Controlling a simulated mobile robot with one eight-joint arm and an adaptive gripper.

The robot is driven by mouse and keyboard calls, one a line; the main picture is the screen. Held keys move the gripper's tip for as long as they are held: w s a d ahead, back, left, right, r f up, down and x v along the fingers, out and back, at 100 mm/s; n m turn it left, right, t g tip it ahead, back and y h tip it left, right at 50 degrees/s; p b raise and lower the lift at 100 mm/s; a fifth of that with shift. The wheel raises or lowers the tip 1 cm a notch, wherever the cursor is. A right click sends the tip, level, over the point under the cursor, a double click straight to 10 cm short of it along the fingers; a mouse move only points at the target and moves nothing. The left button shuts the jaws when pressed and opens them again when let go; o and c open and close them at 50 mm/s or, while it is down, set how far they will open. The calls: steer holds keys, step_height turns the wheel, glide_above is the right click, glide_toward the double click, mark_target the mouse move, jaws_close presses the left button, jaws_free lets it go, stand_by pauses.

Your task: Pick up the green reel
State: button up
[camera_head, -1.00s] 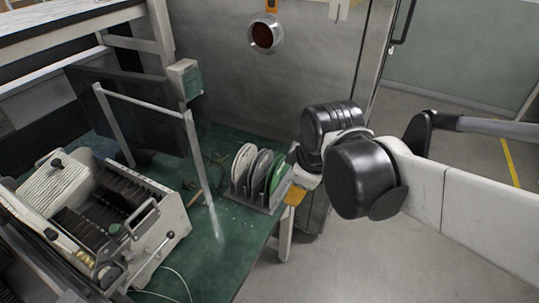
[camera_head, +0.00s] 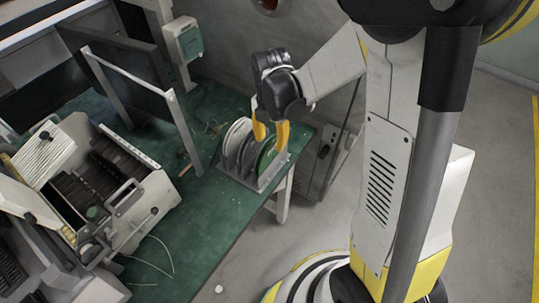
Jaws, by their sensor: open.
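The green reel (camera_head: 267,155) stands upright at the right end of a grey rack (camera_head: 240,176) on the green table. A grey reel (camera_head: 249,152) and a white reel (camera_head: 235,133) stand beside it to the left. My gripper (camera_head: 270,136) points down over the rack with its yellow fingers apart, one near the grey reel and one at the green reel's upper right. The fingers cover part of the reels' tops. I cannot tell whether they touch the green reel.
A large white machine (camera_head: 150,205) with an open slotted bay stands on the left of the green table (camera_head: 215,213). A metal frame post (camera_head: 183,130) rises between it and the rack. The table's right edge is close to the rack. Bare floor lies beyond.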

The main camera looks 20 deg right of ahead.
mark_target(271, 150)
step_height(271, 150, down, 5)
steer(key=b, duration=0.2)
steer(key=shift+w+f+b, duration=0.1)
steer(key=shift+f+b, duration=0.05)
steer(key=shift+b, duration=0.15)
jaws_close()
